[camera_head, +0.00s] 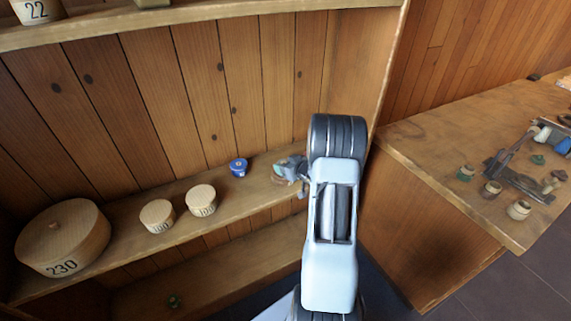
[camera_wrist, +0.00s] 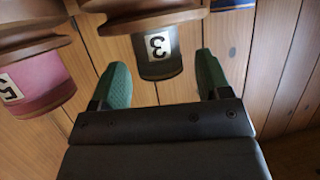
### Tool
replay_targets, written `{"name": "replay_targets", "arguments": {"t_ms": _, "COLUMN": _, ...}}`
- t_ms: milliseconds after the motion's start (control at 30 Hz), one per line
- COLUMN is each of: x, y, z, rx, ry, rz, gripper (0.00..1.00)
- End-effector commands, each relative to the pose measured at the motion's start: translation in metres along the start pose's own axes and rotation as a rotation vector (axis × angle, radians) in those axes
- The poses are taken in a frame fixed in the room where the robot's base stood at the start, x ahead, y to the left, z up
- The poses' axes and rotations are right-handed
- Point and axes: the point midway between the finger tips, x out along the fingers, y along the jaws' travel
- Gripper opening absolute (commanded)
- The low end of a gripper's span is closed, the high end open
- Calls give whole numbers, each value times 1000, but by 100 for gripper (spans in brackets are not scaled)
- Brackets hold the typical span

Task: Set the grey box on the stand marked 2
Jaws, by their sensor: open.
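In the wrist view my gripper (camera_wrist: 163,80) is open, with one green-padded finger on each side of the picture's middle. Between the fingers shows a dark grey spool-like thing (camera_wrist: 147,70) with a brown wooden rim and a white label that seems to read 3. No finger visibly touches it. A pink one (camera_wrist: 40,82) with a label like 5 is at the left. In the head view my gripper (camera_head: 291,169) is at the right end of the middle shelf, small and partly hidden by my arm. I cannot make out a grey box or a stand marked 2 for certain.
On the shelf (camera_head: 120,243) stand a blue spool-like thing (camera_head: 238,167), two pale round boxes (camera_head: 157,216) (camera_head: 201,200) and a large round box marked 230 (camera_head: 64,238). A wooden bench (camera_head: 430,150) at the right holds several small spools. A plank wall closes the shelf's back.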

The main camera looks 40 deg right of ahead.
Motion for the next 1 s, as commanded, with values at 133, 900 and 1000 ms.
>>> {"name": "replay_targets", "arguments": {"t_ms": 133, "x": -31, "y": 1, "z": 0, "rx": 0, "ry": 1, "rz": 4, "gripper": 70}}
{"name": "replay_targets", "arguments": {"t_ms": 900, "x": -99, "y": -34, "z": -63, "rx": -115, "ry": -160, "rz": 239, "gripper": 70}}
{"name": "replay_targets", "arguments": {"t_ms": 1000, "x": -114, "y": -69, "z": -85, "rx": -116, "ry": -268, "rz": 328, "gripper": 70}}
